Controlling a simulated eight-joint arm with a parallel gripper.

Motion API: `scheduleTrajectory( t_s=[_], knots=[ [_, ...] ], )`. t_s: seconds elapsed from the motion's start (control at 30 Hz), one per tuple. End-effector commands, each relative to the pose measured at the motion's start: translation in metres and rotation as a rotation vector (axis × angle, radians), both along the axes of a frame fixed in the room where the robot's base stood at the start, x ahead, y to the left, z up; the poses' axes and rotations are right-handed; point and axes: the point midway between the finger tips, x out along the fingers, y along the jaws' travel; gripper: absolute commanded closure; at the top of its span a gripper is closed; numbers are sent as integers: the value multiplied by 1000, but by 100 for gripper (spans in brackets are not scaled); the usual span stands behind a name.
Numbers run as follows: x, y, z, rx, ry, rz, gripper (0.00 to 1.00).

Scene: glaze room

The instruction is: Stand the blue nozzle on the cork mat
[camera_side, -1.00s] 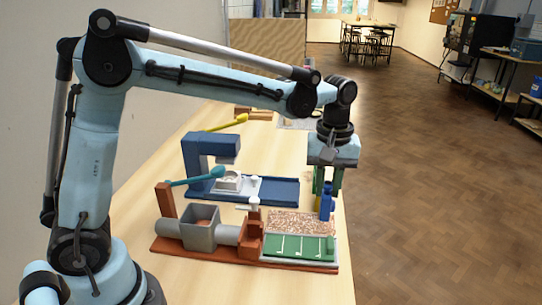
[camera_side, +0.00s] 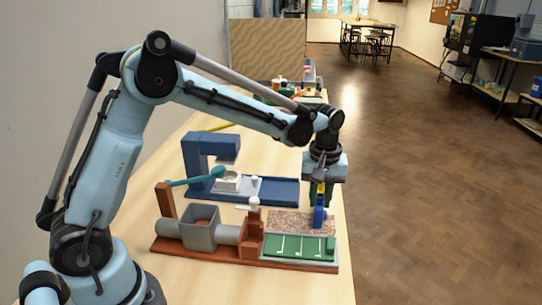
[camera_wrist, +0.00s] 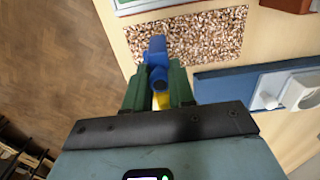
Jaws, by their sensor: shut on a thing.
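The blue nozzle (camera_side: 320,213) is held upright between the green fingers of my gripper (camera_side: 320,196), which is shut on it. In the side view its lower end shows against the right part of the speckled brown cork mat (camera_side: 285,220). I cannot tell whether it touches the mat or hangs just above it. In the wrist view the nozzle (camera_wrist: 157,50) sticks out beyond the fingertips (camera_wrist: 159,76), in front of the mat (camera_wrist: 215,33). A patch of yellow shows between the fingers.
A green board with white marks (camera_side: 290,247) lies in front of the mat. A red-brown stand with a grey box (camera_side: 202,232) is to the left. A blue press-like stand (camera_side: 270,187) lies behind. The table's right edge is close to the mat.

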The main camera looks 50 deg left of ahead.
Motion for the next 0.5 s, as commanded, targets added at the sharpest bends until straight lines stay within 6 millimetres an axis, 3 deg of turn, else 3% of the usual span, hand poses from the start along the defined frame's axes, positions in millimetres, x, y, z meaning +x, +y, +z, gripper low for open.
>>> scheduleTrajectory(
  t_s=[0.13,0.17,0.3,0.5],
  knots=[
    [0,0,-4,0,0,0,100],
    [0,0,-3,0,0,0,72],
    [0,0,-3,0,0,0,51],
    [0,0,-3,0,0,0,51]
  ],
)
